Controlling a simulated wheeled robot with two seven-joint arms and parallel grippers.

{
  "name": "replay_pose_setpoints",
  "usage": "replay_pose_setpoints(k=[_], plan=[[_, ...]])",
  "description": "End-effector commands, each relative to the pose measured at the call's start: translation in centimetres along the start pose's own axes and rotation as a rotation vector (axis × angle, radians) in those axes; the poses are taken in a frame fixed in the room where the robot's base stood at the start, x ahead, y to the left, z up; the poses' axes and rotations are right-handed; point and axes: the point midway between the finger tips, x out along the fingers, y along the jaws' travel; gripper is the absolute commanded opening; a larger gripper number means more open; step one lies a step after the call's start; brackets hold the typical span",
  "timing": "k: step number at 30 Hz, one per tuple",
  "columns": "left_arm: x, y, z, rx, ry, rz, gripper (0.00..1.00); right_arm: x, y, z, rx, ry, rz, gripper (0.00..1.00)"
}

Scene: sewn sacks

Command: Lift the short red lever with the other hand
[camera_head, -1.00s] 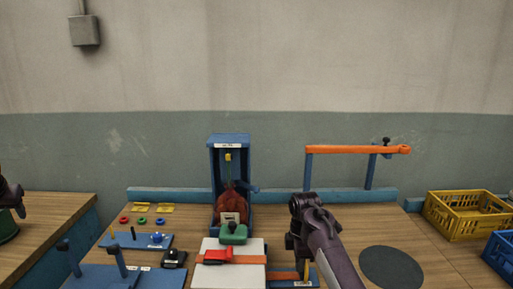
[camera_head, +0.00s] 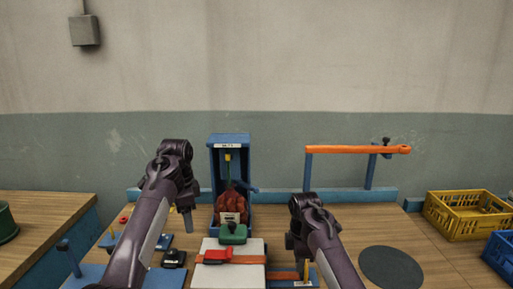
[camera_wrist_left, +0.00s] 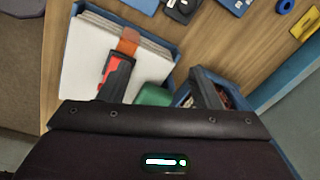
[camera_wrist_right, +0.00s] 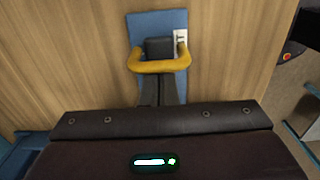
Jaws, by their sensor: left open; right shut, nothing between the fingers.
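In the left wrist view the lever (camera_wrist_left: 107,68) is partly covered by one finger. My left gripper (camera_head: 186,222) is open and empty, above and left of the white block; its fingers (camera_wrist_left: 160,85) are spread wide. My right gripper (camera_head: 298,262) is shut with nothing in it, right of the white block. In the right wrist view its closed fingers (camera_wrist_right: 160,92) are at a yellow loop handle (camera_wrist_right: 158,66) on a blue plate; whether they touch is unclear.
An orange bar (camera_head: 355,149) stands at the back right. A yellow crate (camera_head: 465,222) is further right. The table around the dark disc (camera_head: 391,267) is clear.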

Motion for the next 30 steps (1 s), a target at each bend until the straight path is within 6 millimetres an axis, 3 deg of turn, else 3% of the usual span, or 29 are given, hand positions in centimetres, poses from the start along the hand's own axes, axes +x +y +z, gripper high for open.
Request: replay_pose_setpoints(k=[1, 3, 10, 17, 30], plan=[[-0.3, 1.4, -2.1, 0.077, -0.002, 0.016, 0.58, 0.0, 0.0, 0.2, 0.004, -0.001, 0.000, 0.00], [-0.7, 3.1, -4.3, 0.174, -0.007, 0.037, 0.58, 0.0, 0.0, 0.2, 0.004, -0.001, 0.000, 0.00], [-1.7, 7.0, -8.6, 0.380, -0.019, 0.078, 0.58, 0.0, 0.0, 0.2, 0.004, -0.001, 0.000, 0.00], [-1.0, 7.8, -9.3, 0.423, -0.024, 0.089, 0.58, 0.0, 0.0, 0.3, 0.004, -0.001, 0.000, 0.00], [5.1, 8.3, -8.9, 0.419, -0.024, 0.089, 0.58, 0.0, 0.0, 0.2, 0.004, -0.001, 0.000, 0.00]])
